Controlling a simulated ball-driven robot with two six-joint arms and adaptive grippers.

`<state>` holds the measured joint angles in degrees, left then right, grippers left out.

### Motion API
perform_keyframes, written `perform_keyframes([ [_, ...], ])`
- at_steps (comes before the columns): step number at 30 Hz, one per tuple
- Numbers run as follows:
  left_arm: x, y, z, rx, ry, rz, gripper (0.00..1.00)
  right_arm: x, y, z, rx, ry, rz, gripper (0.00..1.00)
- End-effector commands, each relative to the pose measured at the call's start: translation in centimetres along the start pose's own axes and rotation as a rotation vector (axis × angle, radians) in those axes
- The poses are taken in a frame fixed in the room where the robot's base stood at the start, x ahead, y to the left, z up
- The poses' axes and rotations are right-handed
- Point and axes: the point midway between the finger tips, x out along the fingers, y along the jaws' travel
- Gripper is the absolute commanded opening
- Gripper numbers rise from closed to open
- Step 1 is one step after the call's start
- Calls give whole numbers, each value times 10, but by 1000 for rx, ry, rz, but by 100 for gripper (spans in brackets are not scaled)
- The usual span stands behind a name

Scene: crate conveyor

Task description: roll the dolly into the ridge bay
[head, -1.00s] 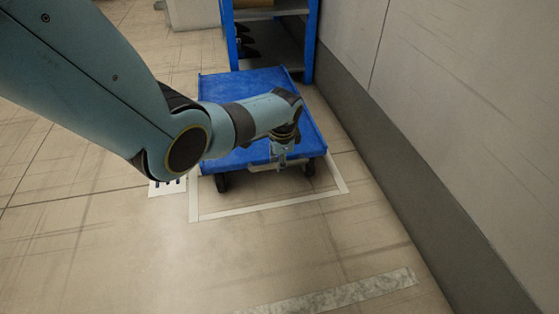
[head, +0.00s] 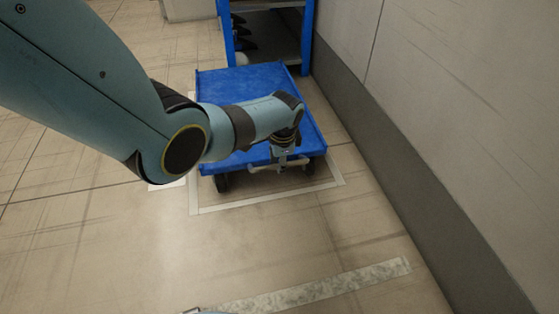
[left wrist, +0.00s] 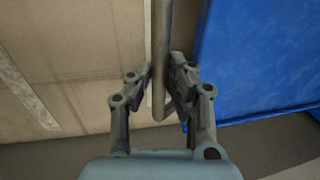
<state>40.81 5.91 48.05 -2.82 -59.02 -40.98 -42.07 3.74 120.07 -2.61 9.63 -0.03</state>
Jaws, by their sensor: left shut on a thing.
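The dolly (head: 250,85) is a low blue platform on dark wheels, in the middle of the head view. It stands over a pale taped outline (head: 270,203) on the floor, whose near line shows in front of its wheels. My left gripper (head: 290,161) is at the dolly's near edge, shut on its grey handle bar (head: 262,168). In the left wrist view the bar (left wrist: 161,40) runs between the fingers (left wrist: 161,78), with the dolly's blue side (left wrist: 260,60) at the right. My right gripper is not in view.
A blue-framed rack (head: 307,40) stands just behind the dolly. A wall with a dark base (head: 385,165) runs close along the right side. A worn pale strip (head: 310,290) crosses the floor nearer me. The floor at the left and in front is clear.

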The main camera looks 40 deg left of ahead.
Motion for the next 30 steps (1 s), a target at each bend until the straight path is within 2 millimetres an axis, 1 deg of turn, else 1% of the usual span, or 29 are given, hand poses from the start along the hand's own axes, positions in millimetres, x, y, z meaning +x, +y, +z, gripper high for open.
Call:
perform_keyframes([
  [1,1,2,1,0,-2,3,0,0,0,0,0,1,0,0],
  [2,1,2,1,0,-2,3,21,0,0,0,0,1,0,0],
  [6,0,1,0,0,-1,2,40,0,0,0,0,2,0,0],
  [15,-1,0,0,0,0,1,40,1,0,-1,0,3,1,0],
  [17,-3,0,0,0,0,0,40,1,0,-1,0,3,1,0],
  [20,-12,0,0,0,1,-1,40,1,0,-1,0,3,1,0],
  [23,-26,0,0,0,2,-1,40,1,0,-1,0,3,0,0],
  [30,-74,0,0,0,2,-1,40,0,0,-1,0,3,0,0],
])
